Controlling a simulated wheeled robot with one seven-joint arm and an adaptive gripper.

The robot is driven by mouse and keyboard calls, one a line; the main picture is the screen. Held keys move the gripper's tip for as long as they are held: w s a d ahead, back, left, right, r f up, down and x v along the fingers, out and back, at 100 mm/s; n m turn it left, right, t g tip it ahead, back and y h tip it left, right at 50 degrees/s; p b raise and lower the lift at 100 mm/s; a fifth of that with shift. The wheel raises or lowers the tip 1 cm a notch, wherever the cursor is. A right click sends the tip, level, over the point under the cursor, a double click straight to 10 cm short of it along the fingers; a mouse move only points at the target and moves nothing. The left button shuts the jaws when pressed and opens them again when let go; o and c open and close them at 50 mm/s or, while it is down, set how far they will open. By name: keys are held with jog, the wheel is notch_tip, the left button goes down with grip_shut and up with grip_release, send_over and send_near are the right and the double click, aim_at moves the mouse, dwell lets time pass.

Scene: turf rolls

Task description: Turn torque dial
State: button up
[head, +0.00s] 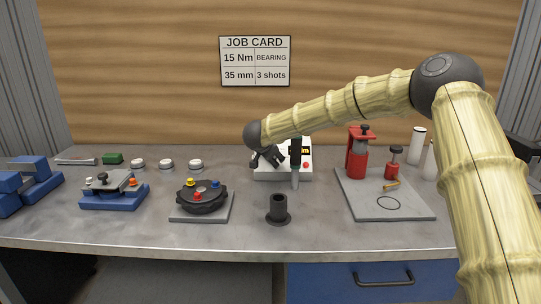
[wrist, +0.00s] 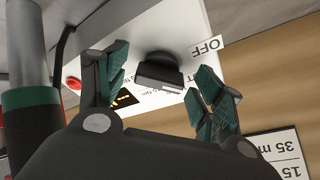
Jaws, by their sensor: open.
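The torque dial is a black knob (wrist: 160,72) on the face of a white box (head: 285,173). In the wrist view the knob lies between the two green-padded fingers of my open gripper (wrist: 162,78), with visible space on both sides. An "OFF" label (wrist: 207,47) shows beside the knob; other markings are partly hidden. In the head view my gripper (head: 268,160) is at the left part of the box and hides the dial. I cannot tell how deep the fingers reach around it.
A black socket (head: 278,209) stands in front. The job card (head: 255,61) reads 15 Nm, bearing, 35 mm, 3 shots. A grey plate (head: 410,207) with red tools lies right.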

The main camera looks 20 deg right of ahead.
jog(key=shift+c, duration=0.4)
jog(key=c, duration=0.9)
jog(key=shift+c, duration=0.2)
jog(key=shift+p, duration=0.3)
jog(key=m+p, duration=0.2)
jog(key=m, duration=0.1)
jog(key=shift+w+r+g, duration=0.1)
jog(key=shift+r+g, duration=0.05)
jog(key=shift+g, duration=0.15)
jog(key=m+g+p, duration=0.1)
jog(key=m+p, duration=0.2)
jog(key=m, duration=0.2)
jog(key=shift+w+m, duration=0.1)
jog(key=shift+m, duration=0.2)
jog(key=m+g+p, duration=0.1)
jog(key=m, duration=0.3)
jog(key=m+y, duration=0.1)
jog(key=m, duration=0.4)
jog(key=shift+w+d+g, duration=0.1)
jog(key=shift+g, duration=0.2)
